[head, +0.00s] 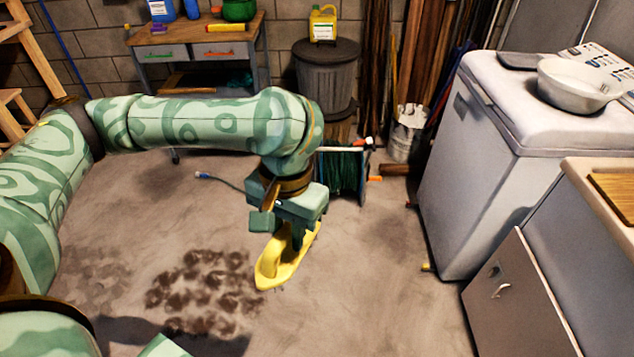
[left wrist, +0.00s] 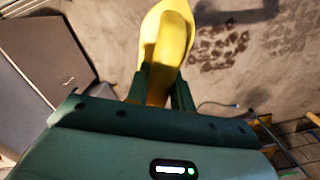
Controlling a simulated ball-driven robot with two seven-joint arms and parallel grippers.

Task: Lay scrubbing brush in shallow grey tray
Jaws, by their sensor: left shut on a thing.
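My left gripper (head: 295,232) is shut on a yellow scrubbing brush (head: 272,268) and holds it up in the air over the concrete floor. The brush (left wrist: 165,40) also shows in the left wrist view, between the fingers of the left gripper (left wrist: 160,88). A flat dark grey piece (head: 520,61) lies on top of the white chest at the right; I cannot tell whether it is the shallow grey tray. My right gripper is out of view.
A pale round pan (head: 575,88) stands on the white chest (head: 487,140). A wooden board (head: 615,190) lies on the counter at the right edge. A green hose reel (head: 343,172) stands behind the gripper. A workbench (head: 190,38) stands at the back left. Open floor lies around the brush.

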